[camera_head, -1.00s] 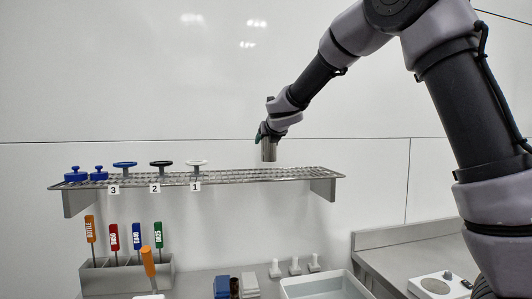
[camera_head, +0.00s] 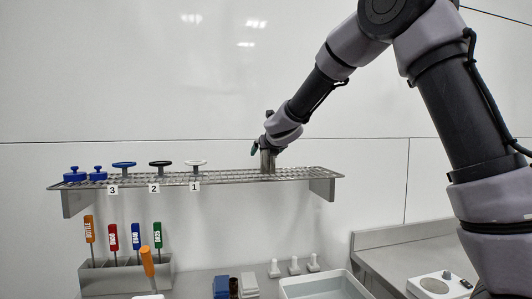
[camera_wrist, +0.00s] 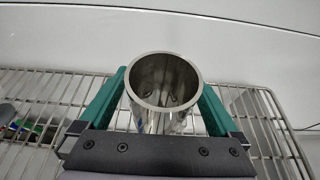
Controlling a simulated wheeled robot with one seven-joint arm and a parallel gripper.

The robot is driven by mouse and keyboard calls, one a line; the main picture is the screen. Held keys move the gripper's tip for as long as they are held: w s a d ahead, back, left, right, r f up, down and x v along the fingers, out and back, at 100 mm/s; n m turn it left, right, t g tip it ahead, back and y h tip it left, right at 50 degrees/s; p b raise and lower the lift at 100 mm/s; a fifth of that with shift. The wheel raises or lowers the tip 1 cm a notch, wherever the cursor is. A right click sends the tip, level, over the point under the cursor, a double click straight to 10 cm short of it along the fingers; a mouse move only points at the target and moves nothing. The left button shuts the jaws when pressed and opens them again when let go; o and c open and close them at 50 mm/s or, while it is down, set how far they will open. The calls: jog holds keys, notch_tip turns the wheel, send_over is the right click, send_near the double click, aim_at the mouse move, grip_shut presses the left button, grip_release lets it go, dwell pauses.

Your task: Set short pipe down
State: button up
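The short pipe (camera_wrist: 141,113) is a shiny steel tube, seen from its open upper end in the wrist view. My gripper (camera_wrist: 163,100) has its two green fingers on either side of the pipe, against its wall. In the head view the pipe (camera_head: 268,162) is upright under my gripper (camera_head: 264,149), at the right part of the wire shelf (camera_head: 235,179). Its lower end is at the level of the shelf wires; I cannot tell whether it touches them.
Valve handles labelled 3, 2 and 1 (camera_head: 195,163) and blue knobbed pieces (camera_head: 76,174) stand on the shelf's left side. Below are a rack of coloured-handled tools (camera_head: 127,278) and a white tray (camera_head: 320,287). The shelf around the pipe is clear.

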jog(key=shift+s+r, duration=0.1)
jog(key=shift+r, duration=0.15)
jog(key=v, duration=1.2)
jog(key=s+d+m+g+h, duration=0.1)
jog(key=s+d+m+h, duration=0.3)
jog(key=d+m, duration=0.85)
jog(key=s+d+m+g+h, duration=0.2)
jog(key=s+d+m, duration=0.3)
jog(key=d+m, duration=0.7)
jog(key=s+d+f+m+g+y, duration=0.1)
jog(key=s+f+m+y, duration=0.1)
jog(key=s+m, duration=0.7)
jog(key=s+d+f+m+g+y, duration=0.1)
jog(key=s+f+m+g+y, duration=0.1)
jog(key=s+m, duration=0.7)
jog(key=shift+f+m, duration=0.45)
jog(key=shift+f, duration=0.3)
